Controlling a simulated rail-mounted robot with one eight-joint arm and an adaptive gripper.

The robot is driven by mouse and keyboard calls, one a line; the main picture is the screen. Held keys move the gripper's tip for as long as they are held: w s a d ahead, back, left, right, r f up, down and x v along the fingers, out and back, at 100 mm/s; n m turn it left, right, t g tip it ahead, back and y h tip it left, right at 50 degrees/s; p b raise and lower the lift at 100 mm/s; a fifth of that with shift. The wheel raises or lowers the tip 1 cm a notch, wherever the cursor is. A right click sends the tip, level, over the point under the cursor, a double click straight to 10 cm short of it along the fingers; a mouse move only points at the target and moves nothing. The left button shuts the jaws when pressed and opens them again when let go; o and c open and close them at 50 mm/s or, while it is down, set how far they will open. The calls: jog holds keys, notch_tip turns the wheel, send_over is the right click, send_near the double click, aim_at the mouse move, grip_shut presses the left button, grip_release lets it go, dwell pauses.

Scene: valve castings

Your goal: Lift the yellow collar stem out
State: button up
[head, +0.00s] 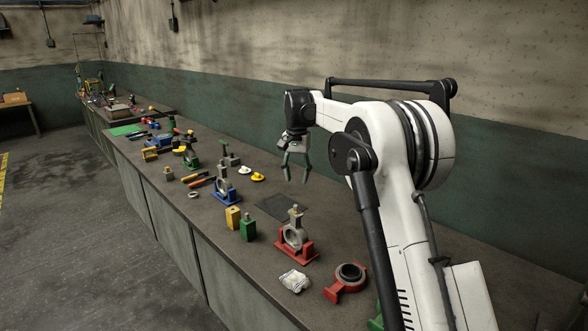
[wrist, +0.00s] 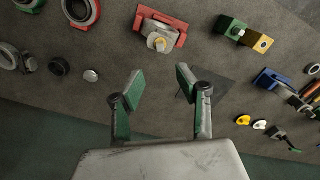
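A grey valve casting (head: 293,236) stands upright on a red base (head: 296,252) on the bench, with a stem (head: 296,213) on top. In the wrist view the same casting (wrist: 151,33) is seen from above, and its stem (wrist: 160,43) shows a yellow collar around a pale tip. My gripper (head: 295,180) is open and empty, in the air above the bench, behind the casting. In the wrist view the fingers of my gripper (wrist: 160,82) are spread wide apart, and the stem lies beyond their tips, not between them.
A dark mat (head: 283,207) lies beside the casting. A yellow block (head: 233,218) and a green block (head: 248,229) stand to its left. A blue-based casting (head: 224,190) stands farther back.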

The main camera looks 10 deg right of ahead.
aim_at(296, 205)
notch_tip(296, 205, down, 12)
jog(key=shift+r+p, duration=0.25)
jog(key=shift+p, duration=0.3)
grip_shut()
jog(key=shift+r, duration=0.15)
jog(key=shift+r+p, duration=1.7)
jog(key=shift+r, duration=3)
